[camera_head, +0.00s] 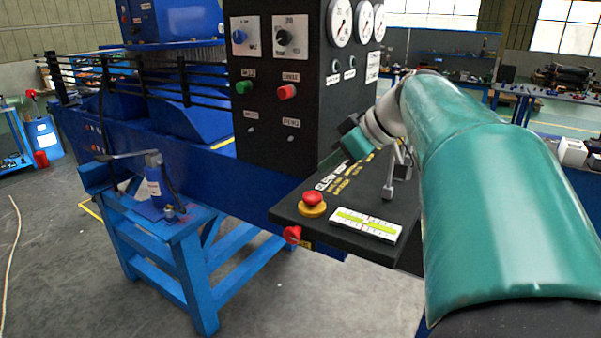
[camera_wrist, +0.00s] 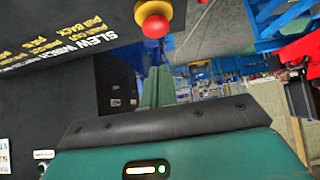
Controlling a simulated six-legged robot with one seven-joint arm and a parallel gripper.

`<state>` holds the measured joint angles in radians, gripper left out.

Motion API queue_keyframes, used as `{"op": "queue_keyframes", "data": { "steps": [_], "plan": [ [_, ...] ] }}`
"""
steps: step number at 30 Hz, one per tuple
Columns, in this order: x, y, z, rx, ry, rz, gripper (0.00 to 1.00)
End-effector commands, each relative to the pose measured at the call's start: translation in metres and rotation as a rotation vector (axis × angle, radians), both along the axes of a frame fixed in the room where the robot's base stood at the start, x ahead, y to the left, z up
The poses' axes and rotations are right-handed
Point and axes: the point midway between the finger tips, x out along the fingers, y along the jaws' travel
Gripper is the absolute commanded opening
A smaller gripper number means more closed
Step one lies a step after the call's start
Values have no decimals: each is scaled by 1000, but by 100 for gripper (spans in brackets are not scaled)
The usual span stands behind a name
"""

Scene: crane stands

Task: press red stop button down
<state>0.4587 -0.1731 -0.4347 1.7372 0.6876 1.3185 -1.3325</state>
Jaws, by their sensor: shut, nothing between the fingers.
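The red stop button (camera_head: 312,198) is a red mushroom cap on a yellow collar. It stands up from the left front corner of the black sloped console (camera_head: 350,205). It also shows at the top of the wrist view (camera_wrist: 155,26). My gripper (camera_head: 350,142), at the end of my teal arm, is above and behind the button in the head view, apart from it. It is shut and empty; its fingertips are hard to make out.
A level-like strip gauge (camera_head: 366,224) lies right of the button. Metal levers (camera_head: 389,185) stand behind it. A red knob (camera_head: 292,234) sits on the console's front edge. The tall black panel (camera_head: 277,130) rises behind. A blue stand (camera_head: 185,240) is left.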

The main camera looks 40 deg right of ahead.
Motion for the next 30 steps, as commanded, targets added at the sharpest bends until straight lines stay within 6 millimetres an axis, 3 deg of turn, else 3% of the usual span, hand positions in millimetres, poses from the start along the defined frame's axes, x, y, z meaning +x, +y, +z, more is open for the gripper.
{"op": "queue_keyframes", "data": {
  "steps": [6,12,30],
  "plan": [
    [-27,-8,32,-1,-3,1,0],
    [-45,-14,51,0,-1,1,0],
    [-50,-17,54,1,-1,2,0]
  ]
}}
